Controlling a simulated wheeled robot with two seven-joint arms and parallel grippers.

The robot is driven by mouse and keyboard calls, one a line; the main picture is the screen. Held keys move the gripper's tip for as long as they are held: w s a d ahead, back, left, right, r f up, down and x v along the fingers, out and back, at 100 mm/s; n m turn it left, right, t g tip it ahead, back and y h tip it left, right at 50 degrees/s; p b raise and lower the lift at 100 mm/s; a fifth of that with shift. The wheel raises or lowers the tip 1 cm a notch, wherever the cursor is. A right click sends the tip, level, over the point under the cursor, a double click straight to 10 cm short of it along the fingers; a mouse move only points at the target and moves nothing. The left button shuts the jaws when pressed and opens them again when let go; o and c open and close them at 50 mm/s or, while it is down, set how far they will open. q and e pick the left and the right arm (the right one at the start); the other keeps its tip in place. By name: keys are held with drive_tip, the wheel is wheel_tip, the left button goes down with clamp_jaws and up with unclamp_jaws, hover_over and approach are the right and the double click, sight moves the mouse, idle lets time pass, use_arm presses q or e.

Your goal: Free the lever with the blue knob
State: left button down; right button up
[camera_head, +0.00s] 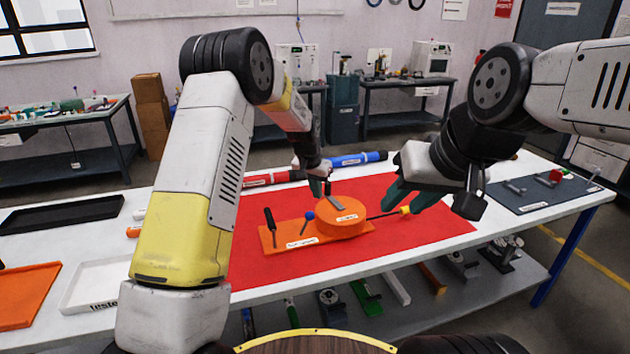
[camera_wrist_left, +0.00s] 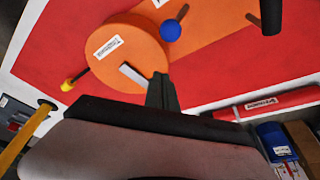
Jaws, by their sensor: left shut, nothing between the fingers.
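The orange pump base (camera_head: 270,240) with its round disc (camera_head: 348,228) lies on the red mat. The lever with the blue knob (camera_head: 308,216) stands tilted beside the disc; the knob also shows in the left wrist view (camera_wrist_left: 171,31). A grey bar (camera_head: 333,203) lies on the disc top (camera_wrist_left: 132,75). My left gripper (camera_head: 327,187) is shut and empty just above the disc edge; its fingertips (camera_wrist_left: 161,82) are beside the grey bar. I cannot tell whether they touch. My right gripper (camera_head: 412,198) appears open, at the right by the yellow-knobbed rod (camera_head: 405,210).
A black-handled lever (camera_head: 268,216) stands at the base's left end. A red tube (camera_head: 270,180) and a blue tube (camera_head: 357,159) lie behind. Trays (camera_head: 25,300) stand at left, and a grey mat with parts (camera_head: 515,200) at right. The red mat's front is clear.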

use_arm(q)
drive_tip(key=x, duration=0.4)
drive_tip(key=s, duration=0.1)
drive_tip(key=s+a, duration=0.1)
drive_tip(key=s, duration=0.1)
drive_tip(key=shift+s+a+f, duration=0.1)
drive_tip(key=shift+a, duration=0.15)
drive_tip(key=shift+s+a, duration=0.1)
drive_tip(key=shift+s, duration=0.1)
drive_tip(key=shift+a+h, duration=0.25)
drive_tip(key=shift+h, duration=0.05)
